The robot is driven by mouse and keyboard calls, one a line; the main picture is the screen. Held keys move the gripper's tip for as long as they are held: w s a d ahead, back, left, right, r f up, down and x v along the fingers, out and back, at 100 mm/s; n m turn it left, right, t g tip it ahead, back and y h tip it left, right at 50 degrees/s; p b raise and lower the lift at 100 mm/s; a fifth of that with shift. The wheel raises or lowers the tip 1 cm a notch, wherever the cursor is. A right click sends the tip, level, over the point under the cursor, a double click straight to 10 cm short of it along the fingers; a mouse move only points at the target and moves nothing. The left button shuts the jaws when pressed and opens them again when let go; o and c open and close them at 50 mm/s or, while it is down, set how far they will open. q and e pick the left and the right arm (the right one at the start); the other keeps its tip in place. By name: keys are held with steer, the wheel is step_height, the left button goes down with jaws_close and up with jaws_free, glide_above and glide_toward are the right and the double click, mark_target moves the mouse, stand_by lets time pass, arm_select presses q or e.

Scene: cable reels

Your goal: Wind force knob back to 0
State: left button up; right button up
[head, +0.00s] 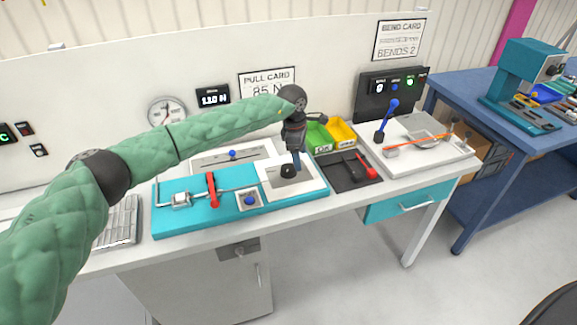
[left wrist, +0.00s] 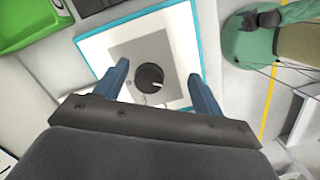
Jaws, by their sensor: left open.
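The force knob (head: 288,171) is a small black dial on a grey square plate (head: 303,178) set in a white panel at the right end of the teal fixture (head: 235,212). In the left wrist view the knob (left wrist: 149,77) shows from above, with a pale pointer mark toward its right. My left gripper (head: 296,160) is right above the knob, pointing down. In the left wrist view its blue fingers (left wrist: 158,85) are open, one on each side of the knob and apart from it.
A display (head: 213,95) reads about 110 N, and the pull card (head: 268,84) reads 85 N. A red-handled tool (head: 365,168) lies on a dark mat to the right. Green (head: 319,137) and yellow (head: 342,133) bins stand behind. A red lever (head: 212,190) stands on the fixture.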

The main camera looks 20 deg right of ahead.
mark_target(289, 167)
arm_select(q)
steer(key=w+a, duration=0.1)
steer(key=w+a+r+y, duration=0.1)
steer(key=shift+w+a+r+t, duration=0.1)
steer(key=shift+w+a+t, duration=0.15)
steer(key=shift+a+t, duration=0.05)
steer(key=shift+w+a, duration=0.1)
steer(key=shift+a, duration=0.05)
step_height(289, 167, down, 6)
steer(key=p, duration=0.3)
steer(key=shift+r, duration=0.1)
steer(key=shift+f+p, duration=0.4)
steer(key=shift+f, duration=0.6)
arm_select(e)
steer(key=s+d+f, duration=0.3)
steer(key=s+f, duration=0.2)
steer(key=f, duration=0.1)
steer(key=shift+s+f, duration=0.15)
steer(key=shift+f, duration=0.2)
arm_select(q)
steer(key=shift+c, duration=0.2)
steer(key=c, duration=1)
steer(key=shift+o, duration=0.4)
arm_select(e)
steer(key=shift+d, duration=0.15)
